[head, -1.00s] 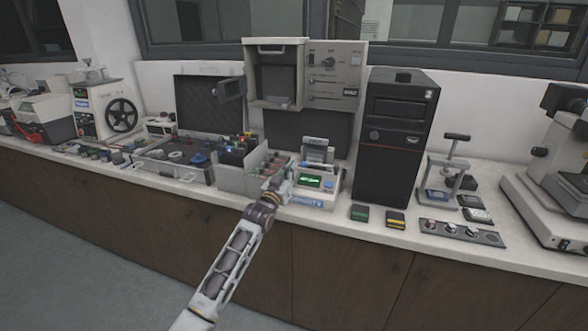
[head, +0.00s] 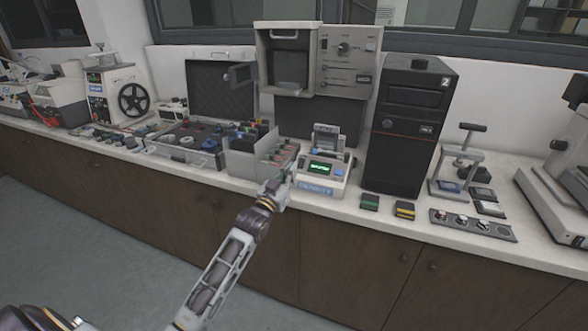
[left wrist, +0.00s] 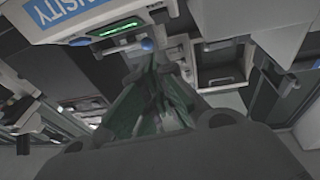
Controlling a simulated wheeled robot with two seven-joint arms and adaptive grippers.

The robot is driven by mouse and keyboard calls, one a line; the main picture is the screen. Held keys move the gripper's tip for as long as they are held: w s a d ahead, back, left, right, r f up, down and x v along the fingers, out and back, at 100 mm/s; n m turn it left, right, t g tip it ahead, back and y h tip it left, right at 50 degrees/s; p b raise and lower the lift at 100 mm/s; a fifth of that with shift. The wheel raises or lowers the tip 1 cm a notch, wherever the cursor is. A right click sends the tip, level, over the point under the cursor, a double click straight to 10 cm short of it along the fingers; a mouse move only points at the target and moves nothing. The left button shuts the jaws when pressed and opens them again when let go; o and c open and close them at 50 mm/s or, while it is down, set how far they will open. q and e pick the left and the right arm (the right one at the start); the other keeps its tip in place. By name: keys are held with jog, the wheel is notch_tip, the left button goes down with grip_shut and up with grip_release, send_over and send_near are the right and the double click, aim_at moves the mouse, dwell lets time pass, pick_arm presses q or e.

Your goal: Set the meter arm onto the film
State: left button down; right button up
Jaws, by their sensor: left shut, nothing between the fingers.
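The density meter (head: 312,190) is a small white unit with a lit green display and a blue "DENSITY" label. It stands on the bench left of the black tower. Its grey arm (head: 327,138) appears raised at the back. I cannot make out the film. My left gripper (head: 287,180) is shut and empty, just left of the meter's front. In the left wrist view, the meter (left wrist: 120,20) fills the upper left, with the shut fingers (left wrist: 160,75) below and right of its display. My right gripper is not in view.
The black tower (head: 408,130) stands right of the meter. A green block (head: 370,202) and a yellow-marked block (head: 404,209) lie near the front edge.

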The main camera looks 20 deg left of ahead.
pick_arm(q)
jog(key=shift+s+f, duration=0.1)
jog(key=shift+s, duration=0.5)
jog(key=shift+f, duration=0.15)
